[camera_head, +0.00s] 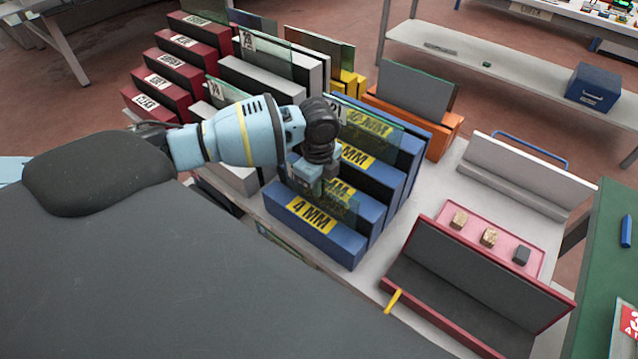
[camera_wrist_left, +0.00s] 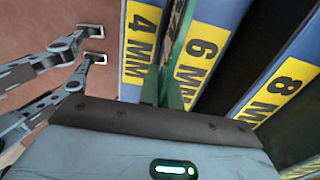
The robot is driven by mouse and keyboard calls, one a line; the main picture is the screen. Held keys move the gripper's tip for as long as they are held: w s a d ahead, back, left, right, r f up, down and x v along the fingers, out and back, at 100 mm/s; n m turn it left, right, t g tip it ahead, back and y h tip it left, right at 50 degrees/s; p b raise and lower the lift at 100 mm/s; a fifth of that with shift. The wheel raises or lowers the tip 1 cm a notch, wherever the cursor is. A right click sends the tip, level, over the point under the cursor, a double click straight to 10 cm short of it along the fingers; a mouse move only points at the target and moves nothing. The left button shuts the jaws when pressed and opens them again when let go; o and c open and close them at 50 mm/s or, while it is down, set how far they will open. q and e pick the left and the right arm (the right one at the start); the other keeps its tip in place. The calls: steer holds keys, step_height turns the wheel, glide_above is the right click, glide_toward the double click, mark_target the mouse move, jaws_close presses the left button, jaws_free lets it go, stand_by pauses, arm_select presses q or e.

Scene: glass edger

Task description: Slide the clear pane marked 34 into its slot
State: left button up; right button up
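My left gripper (camera_head: 312,180) is over the front of the blue rack (camera_head: 315,235), pointing down. It appears shut on a clear greenish pane (camera_head: 345,209), whose number I cannot read. In the head view the pane stands upright behind the 4 MM block face. In the left wrist view its green edge (camera_wrist_left: 173,75) lines up with the gap between the 4 MM block (camera_wrist_left: 139,45) and the 6 MM block (camera_wrist_left: 203,48). I cannot tell how deep it sits. The fingertips are mostly hidden by the gripper body. My right gripper cannot be made out.
Another clear pane (camera_head: 385,116) stands at the back of the blue rack. Red blocks (camera_head: 160,95) and white blocks (camera_head: 265,80) lie to the left. An orange holder (camera_head: 436,138) stands behind right. A red-edged tray (camera_head: 465,290) and a pink tray (camera_head: 490,236) are at the right.

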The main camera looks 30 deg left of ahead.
arm_select(q)
steer(key=o, duration=0.4)
steer(key=shift+o, duration=0.2)
step_height(320, 180, up, 7)
steer(key=shift+r, duration=0.45)
arm_select(e)
steer(key=shift+w+d+r, duration=0.1)
steer(key=shift+w+r, duration=0.2)
steer(key=shift+r, duration=0.05)
arm_select(q)
steer(key=shift+s, duration=0.1)
